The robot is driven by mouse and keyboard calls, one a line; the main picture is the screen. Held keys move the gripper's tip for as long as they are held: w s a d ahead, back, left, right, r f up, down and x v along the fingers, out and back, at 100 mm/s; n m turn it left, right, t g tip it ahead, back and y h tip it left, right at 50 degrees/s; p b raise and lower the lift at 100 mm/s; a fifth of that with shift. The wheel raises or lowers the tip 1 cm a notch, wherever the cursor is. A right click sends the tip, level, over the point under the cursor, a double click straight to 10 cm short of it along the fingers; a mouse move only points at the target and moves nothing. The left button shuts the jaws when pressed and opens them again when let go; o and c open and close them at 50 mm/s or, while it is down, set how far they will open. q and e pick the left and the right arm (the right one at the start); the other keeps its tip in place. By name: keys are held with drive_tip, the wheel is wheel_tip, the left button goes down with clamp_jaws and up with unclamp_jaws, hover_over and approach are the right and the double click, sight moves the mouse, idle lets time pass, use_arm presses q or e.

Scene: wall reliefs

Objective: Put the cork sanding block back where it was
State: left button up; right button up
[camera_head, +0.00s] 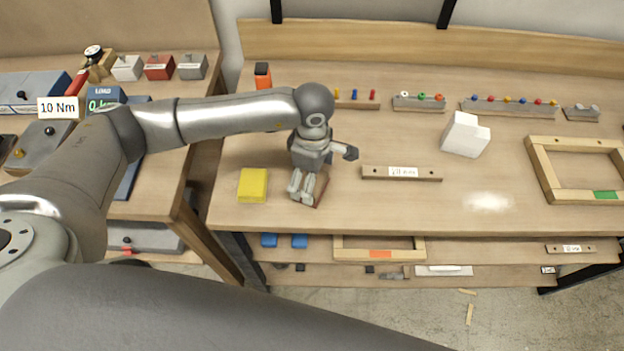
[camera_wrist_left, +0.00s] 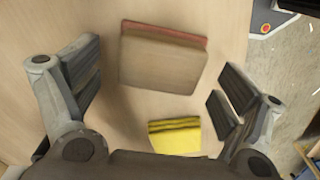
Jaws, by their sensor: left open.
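The cork sanding block is a brown block with a reddish edge. In the left wrist view the cork sanding block (camera_wrist_left: 160,62) lies on the bench top between my open fingers, with a gap on both sides. In the head view only a brown edge of the block (camera_head: 320,192) shows beside and under my gripper, which hides the rest. My left gripper (camera_head: 307,187) points down over it, open and empty. My right gripper is not in view.
A yellow sponge (camera_head: 253,184) lies just left of the gripper; it also shows in the left wrist view (camera_wrist_left: 175,138). A labelled wooden bar (camera_head: 380,172), a white block (camera_head: 465,137) and a wooden frame (camera_head: 545,170) are to the right. Small racks line the back.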

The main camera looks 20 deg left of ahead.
use_arm(q)
wheel_tip(320, 180, up, 10)
drive_tip(key=b, duration=0.1)
drive_tip(key=shift+b, duration=0.35)
drive_tip(key=shift+s+f, duration=0.15)
